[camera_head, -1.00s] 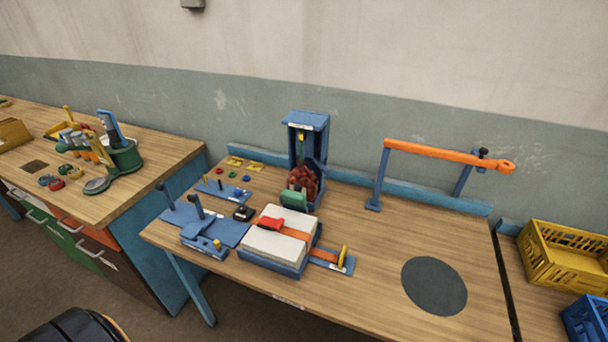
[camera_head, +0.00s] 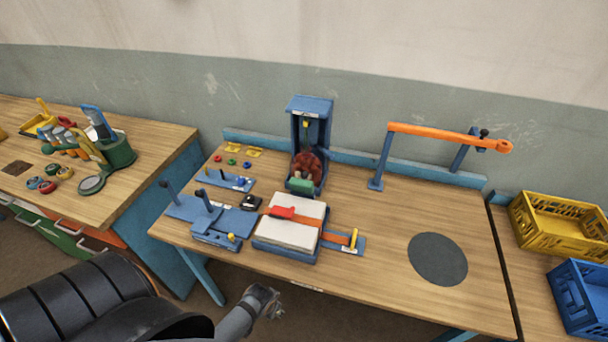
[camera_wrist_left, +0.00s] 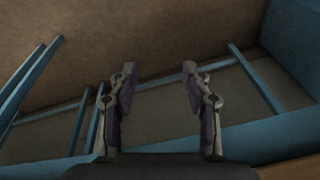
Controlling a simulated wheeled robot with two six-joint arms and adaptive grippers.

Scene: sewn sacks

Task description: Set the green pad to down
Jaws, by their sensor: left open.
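The green pad (camera_head: 300,185) sits at the front foot of a blue upright stand (camera_head: 311,105) at the back middle of the table. A dark red round part (camera_head: 308,165) is just behind the pad inside the stand. Whether the pad is up or down I cannot tell at this size. My left gripper (camera_head: 276,305) is in front of the table's near edge, well apart from the pad. In the left wrist view its two fingers (camera_wrist_left: 158,92) are spread with nothing between them. My right gripper is in neither view.
A white sack (camera_head: 288,234) under an orange strap lies in front of the stand. Blue fixtures with pegs (camera_head: 218,217) stand left of it. An orange bar (camera_head: 440,135) spans the back right. The table's right part, around a dark disc (camera_head: 438,259), is clear.

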